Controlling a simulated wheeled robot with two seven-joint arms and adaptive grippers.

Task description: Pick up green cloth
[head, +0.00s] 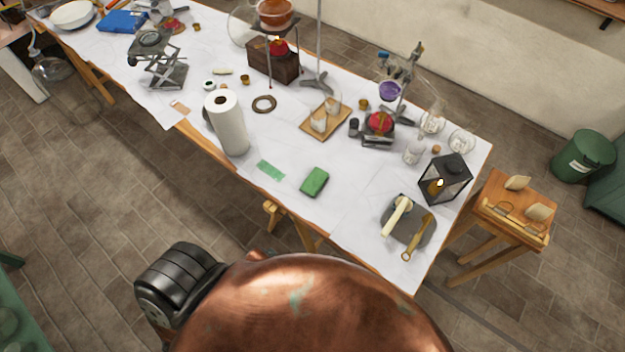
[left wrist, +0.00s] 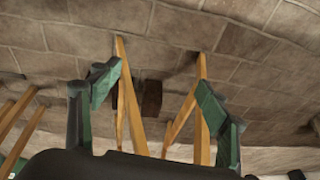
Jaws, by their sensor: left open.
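Two green things lie on the white-covered table near its front edge in the head view. One is a thick, dark green folded piece (head: 314,182), which may be the green cloth. The other is a thin, flat, lighter green strip (head: 270,170) just left of it. I cannot tell for sure which is the cloth. My left gripper (left wrist: 157,90) shows in the left wrist view, its two green-and-black fingers wide apart with nothing between them. It faces wooden legs and the tiled floor, and neither green piece shows there. No gripper shows in the head view.
A paper towel roll (head: 228,125) stands left of the green pieces. A wooden tray (head: 325,120) with small glasses lies behind them. A black lantern (head: 445,178) and a dark board (head: 408,228) with tools are at right. The tabletop around the green pieces is clear.

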